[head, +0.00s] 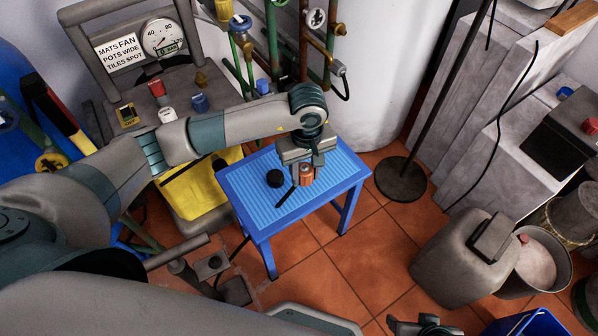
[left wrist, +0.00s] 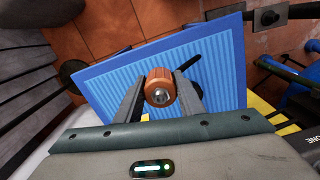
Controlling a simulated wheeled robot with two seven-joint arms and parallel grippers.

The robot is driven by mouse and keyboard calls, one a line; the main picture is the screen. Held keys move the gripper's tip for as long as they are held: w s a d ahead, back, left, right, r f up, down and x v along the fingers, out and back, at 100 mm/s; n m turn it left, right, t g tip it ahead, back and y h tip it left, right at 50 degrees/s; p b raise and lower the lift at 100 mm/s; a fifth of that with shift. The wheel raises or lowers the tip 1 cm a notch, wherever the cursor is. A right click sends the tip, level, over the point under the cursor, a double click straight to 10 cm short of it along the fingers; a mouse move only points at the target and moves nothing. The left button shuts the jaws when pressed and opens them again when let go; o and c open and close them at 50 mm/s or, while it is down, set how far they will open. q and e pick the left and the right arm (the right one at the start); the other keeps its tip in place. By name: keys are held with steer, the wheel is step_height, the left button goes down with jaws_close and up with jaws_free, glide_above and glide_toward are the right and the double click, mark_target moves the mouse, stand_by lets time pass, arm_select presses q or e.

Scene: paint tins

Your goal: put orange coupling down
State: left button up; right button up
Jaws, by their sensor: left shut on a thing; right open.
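The orange coupling (head: 306,174) is a short orange cylinder with a metal end at the small blue table (head: 330,188). It also shows in the left wrist view (left wrist: 159,80), end-on, with the blue table (left wrist: 225,65) behind it. My left gripper (head: 304,172) points down over the table and is shut on the coupling, one finger on each side. I cannot tell whether the coupling touches the table top. My right gripper (head: 425,325) is partly in view at the bottom edge, open, away from the table.
A thin stand with a round black base (head: 400,180) is to the right. A grey canister (head: 465,260) stands on the tiled floor.

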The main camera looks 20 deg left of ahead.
arm_select(q)
steer(key=w+a+f, duration=0.1)
steer(key=w, duration=0.1)
steer(key=w+a+f, duration=0.1)
steer(key=w+a, duration=0.1)
steer(key=shift+f, duration=0.4)
steer(key=shift+s+d, duration=0.1)
steer(key=shift+f, duration=2)
steer(key=shift+f, duration=0.1)
steer(key=o, duration=1)
step_height(320, 180, up, 12)
